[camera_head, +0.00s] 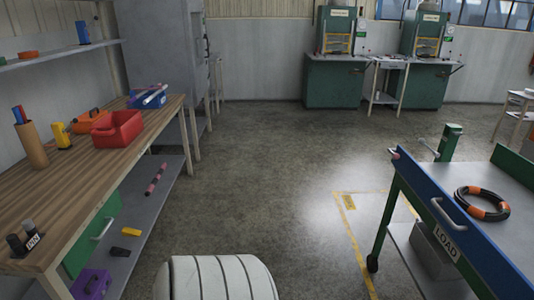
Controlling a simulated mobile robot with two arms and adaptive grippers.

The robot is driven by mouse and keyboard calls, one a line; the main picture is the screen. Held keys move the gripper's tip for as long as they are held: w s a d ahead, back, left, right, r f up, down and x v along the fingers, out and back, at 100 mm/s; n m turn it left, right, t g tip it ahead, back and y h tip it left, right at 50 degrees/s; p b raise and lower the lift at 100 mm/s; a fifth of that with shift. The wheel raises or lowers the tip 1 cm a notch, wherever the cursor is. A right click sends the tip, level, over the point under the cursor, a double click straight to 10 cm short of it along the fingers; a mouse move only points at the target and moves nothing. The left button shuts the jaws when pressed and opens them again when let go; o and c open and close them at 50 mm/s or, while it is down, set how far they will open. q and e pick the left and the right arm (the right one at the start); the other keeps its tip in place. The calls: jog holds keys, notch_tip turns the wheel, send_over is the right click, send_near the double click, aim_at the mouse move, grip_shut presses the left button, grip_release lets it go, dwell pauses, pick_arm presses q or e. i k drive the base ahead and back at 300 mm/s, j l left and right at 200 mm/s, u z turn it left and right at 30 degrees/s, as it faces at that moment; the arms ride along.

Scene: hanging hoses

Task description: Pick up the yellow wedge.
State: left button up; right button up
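Several yellow things show, and I cannot tell for sure which one is the wedge. A small flat yellow piece (131,231) lies on the grey lower shelf of the wooden workbench at the left. An upright yellow object with a dark mark (62,135) stands on the benchtop. A yellow patch (349,202) is on the floor inside the yellow floor lines; whether it is flat or raised is unclear. Neither of my grippers is in view.
The wooden workbench (105,160) carries a red bin (118,129). A blue and green cart (455,235) marked LOAD stands at the right, with an orange and black hose coil (482,203). Green machines (335,80) stand at the back. The middle floor is clear.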

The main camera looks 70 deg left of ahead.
aim_at(128, 232)
jog(key=u, duration=3.4)
jog(key=i+l+z, duration=0.1)
jog(key=z, duration=0.25)
jog(key=i+z, duration=0.35)
jog(key=i, duration=3.15)
jog(key=i+u, duration=0.15)
jog(key=i, duration=0.3)
jog(key=i+l+u, duration=0.15)
jog(key=i, duration=0.25)
jog(key=i+l+u, duration=0.15)
jog(key=i, duration=0.25)
jog(key=u, duration=1.8)
